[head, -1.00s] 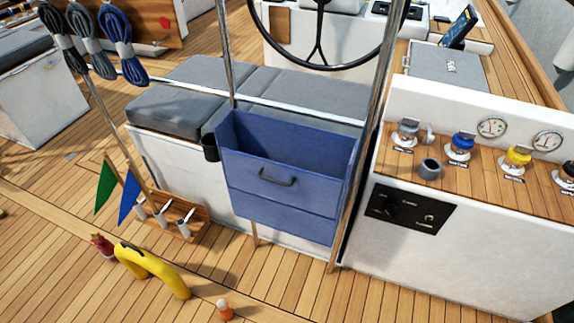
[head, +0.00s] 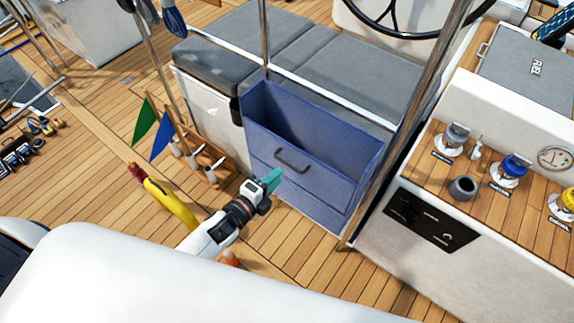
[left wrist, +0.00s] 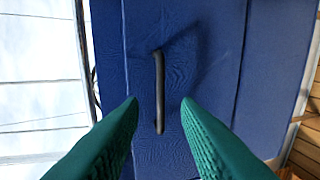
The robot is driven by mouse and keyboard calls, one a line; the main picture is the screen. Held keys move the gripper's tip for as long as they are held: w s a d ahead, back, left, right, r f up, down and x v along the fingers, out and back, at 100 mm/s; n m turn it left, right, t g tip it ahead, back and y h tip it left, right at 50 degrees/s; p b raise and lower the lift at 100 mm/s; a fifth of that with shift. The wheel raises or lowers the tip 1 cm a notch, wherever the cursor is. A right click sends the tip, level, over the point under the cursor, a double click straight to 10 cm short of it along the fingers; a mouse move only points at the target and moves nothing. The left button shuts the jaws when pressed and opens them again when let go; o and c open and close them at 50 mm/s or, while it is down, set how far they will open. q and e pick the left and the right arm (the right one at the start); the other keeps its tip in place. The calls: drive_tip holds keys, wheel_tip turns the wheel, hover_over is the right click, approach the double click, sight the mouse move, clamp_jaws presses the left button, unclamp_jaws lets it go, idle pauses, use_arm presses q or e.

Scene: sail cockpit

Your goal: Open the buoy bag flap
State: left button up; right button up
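The blue buoy bag (head: 310,168) hangs between metal posts in front of the grey seat, with its open top showing a dark inside. A dark handle (head: 292,161) sits on its front face. My left gripper (head: 272,180) is in front of the bag, just below and left of the handle in the head view. In the left wrist view, the handle (left wrist: 159,90) stands upright between the two green fingertips, which are apart. The left gripper (left wrist: 160,108) is open, and the handle appears beyond the tips. My right gripper is not in view.
A metal post (head: 405,125) and the white console (head: 450,225) stand right of the bag. A flag rack (head: 207,157) with a green and a blue flag is to the left.

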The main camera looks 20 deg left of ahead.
sight(289, 166)
use_arm(q)
drive_tip(key=x, duration=0.5)
drive_tip(key=shift+w+d+f, duration=0.1)
drive_tip(key=shift+w+d, duration=0.05)
drive_tip(key=shift+w, duration=0.2)
clamp_jaws()
